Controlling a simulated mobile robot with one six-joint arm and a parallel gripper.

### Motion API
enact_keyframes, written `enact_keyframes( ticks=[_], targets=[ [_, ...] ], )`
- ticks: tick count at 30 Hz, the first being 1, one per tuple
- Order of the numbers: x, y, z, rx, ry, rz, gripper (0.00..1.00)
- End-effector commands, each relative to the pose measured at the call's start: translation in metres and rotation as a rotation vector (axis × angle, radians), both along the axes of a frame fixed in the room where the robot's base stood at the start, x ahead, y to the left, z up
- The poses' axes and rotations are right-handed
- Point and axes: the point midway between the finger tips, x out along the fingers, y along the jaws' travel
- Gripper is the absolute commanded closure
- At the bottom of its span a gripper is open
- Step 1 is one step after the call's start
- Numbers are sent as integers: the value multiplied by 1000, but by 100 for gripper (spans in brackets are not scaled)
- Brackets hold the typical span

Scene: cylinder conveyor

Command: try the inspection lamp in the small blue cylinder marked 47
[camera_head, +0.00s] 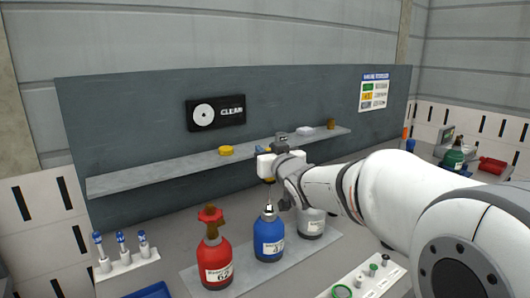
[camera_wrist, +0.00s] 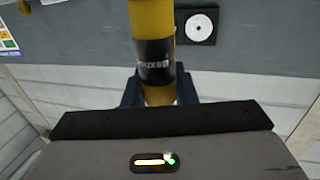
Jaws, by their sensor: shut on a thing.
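My gripper (camera_head: 268,172) is shut on the inspection lamp, a yellow rod with a black lettered band in the wrist view (camera_wrist: 156,62). The dark fingers (camera_wrist: 158,93) close on it from both sides. In the head view, the gripper is directly above the small blue cylinder (camera_head: 268,246), which stands upright with a white label. Its number starts with 4; the rest is hard to read. A thin part of the lamp points down to the cylinder's open-looking neck. I cannot tell whether its tip is inside the neck.
A red cylinder (camera_head: 217,262) marked 62, with a red and brown top, stands left; a grey cylinder (camera_head: 312,226) stands right, partly behind my arm. A shelf (camera_head: 170,172) runs behind. A rack of blue-topped items (camera_head: 122,258) is left, a white tray (camera_head: 362,279) front right.

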Motion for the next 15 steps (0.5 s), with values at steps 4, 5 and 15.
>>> enact_keyframes(
  ticks=[4, 5, 15],
  targets=[
    [0, 0, -1, 0, -1, 0, 100],
    [0, 0, -1, 0, -1, 0, 100],
    [0, -1, -10, 0, -1, -1, 100]
  ],
)
